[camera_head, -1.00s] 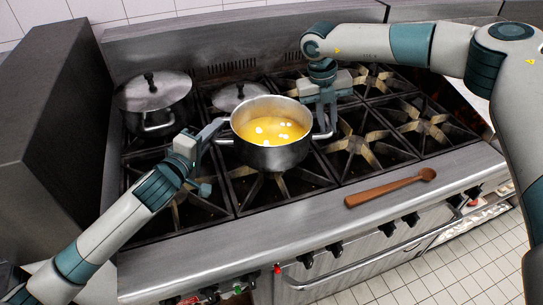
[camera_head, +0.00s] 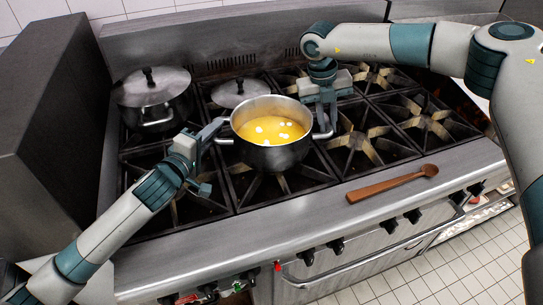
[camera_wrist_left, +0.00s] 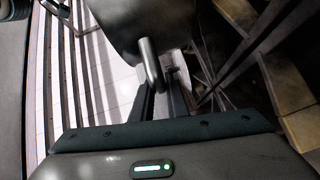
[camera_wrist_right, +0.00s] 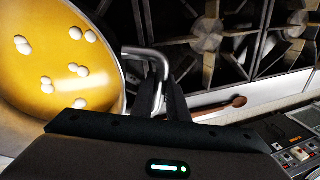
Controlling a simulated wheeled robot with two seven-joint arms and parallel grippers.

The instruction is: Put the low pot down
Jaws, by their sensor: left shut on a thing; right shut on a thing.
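The low pot (camera_head: 268,157) is a steel pot with two side handles, holding yellow liquid (camera_head: 272,130) with white pieces floating in it. It is level over the middle of the stove; I cannot tell whether its base touches the grate. My left gripper (camera_head: 216,131) is shut on its left handle, and the handle (camera_wrist_left: 150,65) shows between the fingers in the left wrist view. My right gripper (camera_head: 322,124) is shut on its right handle, which also shows in the right wrist view (camera_wrist_right: 146,52). The right wrist view shows the yellow liquid (camera_wrist_right: 55,65) close by.
A tall lidded pot (camera_head: 153,98) stands on the back left burner. A smaller lidded pan (camera_head: 238,92) sits behind the low pot. A wooden spoon (camera_head: 390,184) lies on the front ledge. The burners to the right (camera_head: 362,138) are bare. A dark block (camera_head: 45,110) stands left.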

